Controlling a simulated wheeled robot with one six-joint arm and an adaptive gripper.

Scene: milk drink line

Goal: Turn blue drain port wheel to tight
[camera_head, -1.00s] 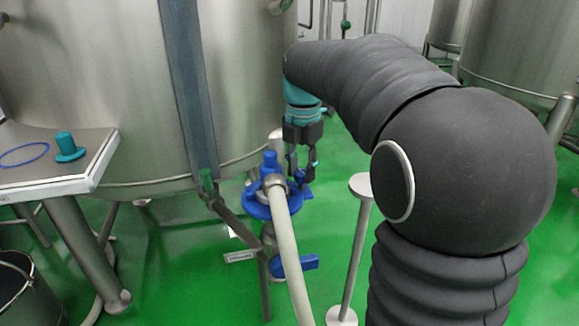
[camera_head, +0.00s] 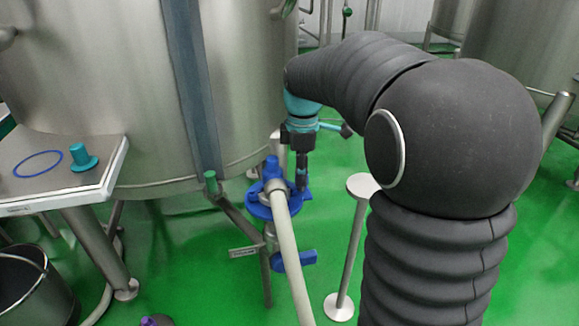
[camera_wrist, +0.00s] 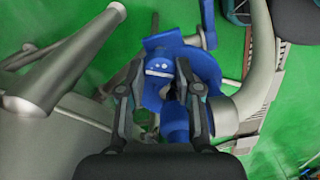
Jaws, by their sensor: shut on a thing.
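The blue drain port wheel (camera_head: 257,209) sits around the end of a pale hose (camera_head: 285,240), low in front of the big steel tank. Its blue body also shows in the wrist view (camera_wrist: 207,68). My gripper (camera_head: 301,186) points down at the wheel's right side. In the wrist view, the two fingers of my gripper (camera_wrist: 158,90) stand on either side of a blue part of the wheel and are shut on it. The exact contact is partly hidden by the fingers.
A blue lever handle (camera_head: 295,261) is below the wheel. A steel post with a round top (camera_head: 362,186) stands to the right. A steel table (camera_head: 85,185) at left bears a teal plug (camera_head: 83,160) and blue ring (camera_head: 38,164). A dark bucket (camera_head: 30,290) stands lower left.

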